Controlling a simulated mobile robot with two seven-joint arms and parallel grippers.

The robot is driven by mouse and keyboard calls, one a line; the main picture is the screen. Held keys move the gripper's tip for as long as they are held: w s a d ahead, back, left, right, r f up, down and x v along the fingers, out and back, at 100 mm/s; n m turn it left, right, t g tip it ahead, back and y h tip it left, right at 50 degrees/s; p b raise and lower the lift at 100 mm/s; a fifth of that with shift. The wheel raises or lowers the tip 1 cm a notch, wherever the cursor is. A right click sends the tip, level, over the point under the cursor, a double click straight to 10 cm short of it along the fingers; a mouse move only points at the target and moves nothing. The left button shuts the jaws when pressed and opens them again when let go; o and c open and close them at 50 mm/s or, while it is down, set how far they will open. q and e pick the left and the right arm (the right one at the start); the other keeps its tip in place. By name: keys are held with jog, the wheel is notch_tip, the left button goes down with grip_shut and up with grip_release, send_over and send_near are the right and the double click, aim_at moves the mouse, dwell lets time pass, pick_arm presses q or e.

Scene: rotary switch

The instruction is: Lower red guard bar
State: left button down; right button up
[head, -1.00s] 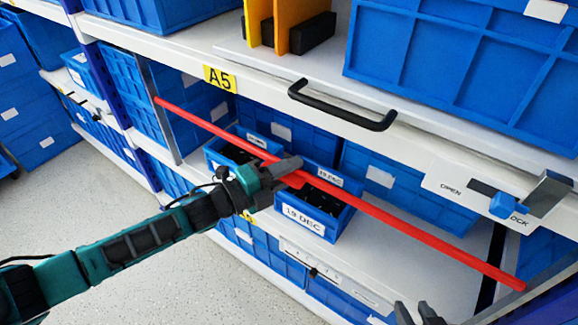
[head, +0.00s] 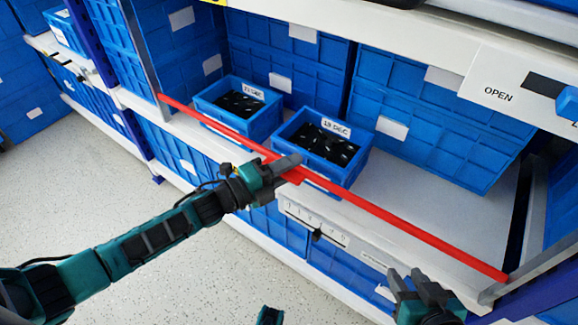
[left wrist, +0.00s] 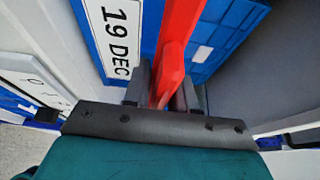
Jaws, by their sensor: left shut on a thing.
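The red guard bar (head: 395,224) runs across the front of the shelf bay in the head view, from the left post down to the lower right. It lies low, near the shelf's front edge. My left gripper (head: 288,168) is shut on the bar near its middle. In the left wrist view, the red bar (left wrist: 172,70) sits between the two fingers of my left gripper (left wrist: 162,95). My right gripper (head: 425,285) is at the bottom right of the head view, below the bar and apart from it.
Two blue bins (head: 241,108) and (head: 322,148) with black parts stand on the shelf behind the bar. A panel marked OPEN (head: 510,90) with a blue knob is at the upper right. A slider strip (head: 318,226) is on the shelf edge below. The shelf's right part is bare.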

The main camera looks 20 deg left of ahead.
pick_arm(q)
jog(key=shift+s+f, duration=0.1)
jog(key=shift+f, duration=0.25)
pick_arm(e)
jog(key=shift+w+a+r, duration=0.1)
jog(key=shift+r, duration=0.1)
pick_arm(q)
jog(key=c, duration=1.2)
grip_release()
jog(key=shift+o, duration=0.2)
jog(key=shift+a, duration=0.1)
pick_arm(e)
jog(key=shift+f, duration=0.1)
pick_arm(q)
jog(key=p+v, duration=0.2)
jog(key=v, duration=1)
jog(key=shift+s+a, duration=0.3)
pick_arm(e)
jog(key=shift+d+r, duration=0.4)
jog(key=shift+d, duration=0.05)
pick_arm(q)
jog(key=shift+d, duration=0.1)
pick_arm(e)
jog(key=shift+r, duration=0.15)
